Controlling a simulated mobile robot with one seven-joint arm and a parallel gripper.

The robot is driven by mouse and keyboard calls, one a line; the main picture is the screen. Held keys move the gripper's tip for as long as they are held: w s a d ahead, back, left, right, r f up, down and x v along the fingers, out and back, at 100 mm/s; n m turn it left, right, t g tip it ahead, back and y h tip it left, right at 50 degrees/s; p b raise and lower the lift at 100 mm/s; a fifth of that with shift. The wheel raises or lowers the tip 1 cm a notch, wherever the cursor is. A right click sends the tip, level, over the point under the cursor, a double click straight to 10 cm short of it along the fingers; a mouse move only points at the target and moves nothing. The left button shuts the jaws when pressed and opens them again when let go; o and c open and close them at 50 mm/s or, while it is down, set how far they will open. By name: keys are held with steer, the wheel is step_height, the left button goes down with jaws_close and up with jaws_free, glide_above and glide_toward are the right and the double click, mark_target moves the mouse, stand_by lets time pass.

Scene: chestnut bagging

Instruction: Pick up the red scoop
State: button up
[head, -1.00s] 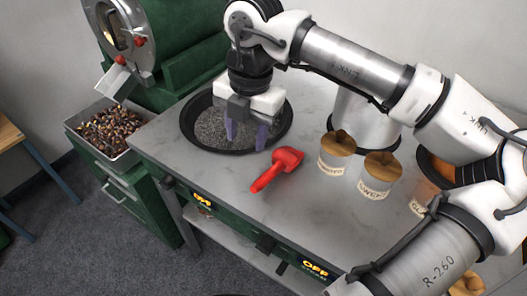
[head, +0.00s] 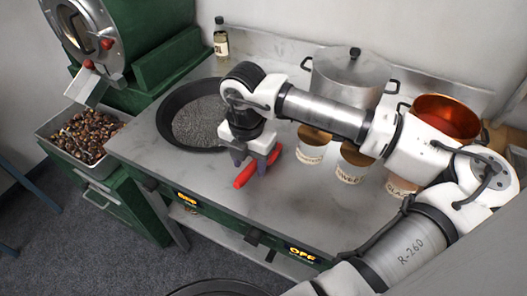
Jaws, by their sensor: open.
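The red scoop (head: 244,177) lies on the grey steel counter (head: 205,186), to the right of the black pan. Its handle end shows at the lower left and a bit of its other end shows at the right. My gripper (head: 248,163) is directly over the scoop, pointing down, with its fingers apart. The gripper body hides the middle of the scoop. I cannot tell whether the fingers touch it.
The black pan (head: 165,128) of grey grit is left of my gripper. Lidded jars (head: 312,147) (head: 352,167) stand to the right, with a steel pot (head: 350,78) and a copper pot (head: 440,113) behind. A tray of chestnuts (head: 87,135) is at far left. The counter's front edge is close.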

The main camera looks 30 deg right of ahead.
steer(key=shift+f, duration=1.3)
jaws_close()
step_height(320, 180, up, 20)
steer(key=b, duration=0.3)
